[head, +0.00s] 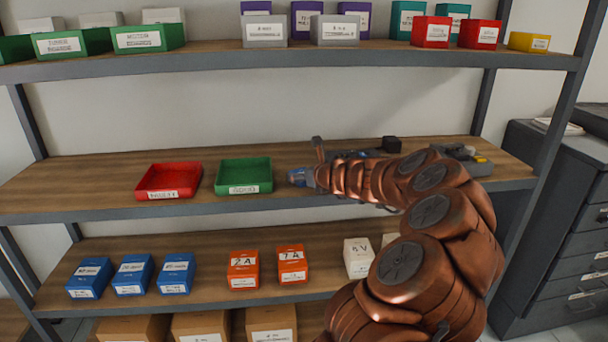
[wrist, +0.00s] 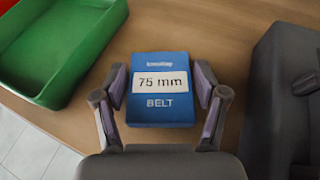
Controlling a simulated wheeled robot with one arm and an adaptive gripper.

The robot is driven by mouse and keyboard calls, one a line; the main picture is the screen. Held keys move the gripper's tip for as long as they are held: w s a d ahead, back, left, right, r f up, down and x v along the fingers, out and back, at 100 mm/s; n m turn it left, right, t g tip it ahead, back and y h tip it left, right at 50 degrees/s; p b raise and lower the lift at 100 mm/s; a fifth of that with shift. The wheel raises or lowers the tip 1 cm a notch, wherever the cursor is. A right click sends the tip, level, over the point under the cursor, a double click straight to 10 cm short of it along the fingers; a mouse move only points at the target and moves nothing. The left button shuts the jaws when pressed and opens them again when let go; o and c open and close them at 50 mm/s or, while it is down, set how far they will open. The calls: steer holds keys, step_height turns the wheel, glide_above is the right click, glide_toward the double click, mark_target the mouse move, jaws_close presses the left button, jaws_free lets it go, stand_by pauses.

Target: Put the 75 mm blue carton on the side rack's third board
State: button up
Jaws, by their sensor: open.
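The blue carton labelled "75 mm BELT" (wrist: 160,113) lies on a wooden board, centred in the wrist view, label facing the camera. In the head view, a bit of blue carton (head: 299,174) shows at my gripper (head: 302,178) on the middle board (head: 100,178), right of the green tray. My arm hides part of that board. Which rack is the side rack, and its third board, I cannot tell.
A green tray (head: 243,175) and a red tray (head: 168,180) stand left of the gripper. A dark grey object (wrist: 287,90) stands close on the right. Several blue cartons (head: 133,274) and orange cartons (head: 243,268) sit on the board below. A dark drawer cabinet (head: 560,220) stands right.

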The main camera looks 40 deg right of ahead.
steer(key=shift+r, duration=0.1)
steer(key=shift+r, duration=0.15)
steer(key=v, duration=1.2)
steer(key=shift+p, duration=0.4)
steer(key=shift+a, duration=0.15)
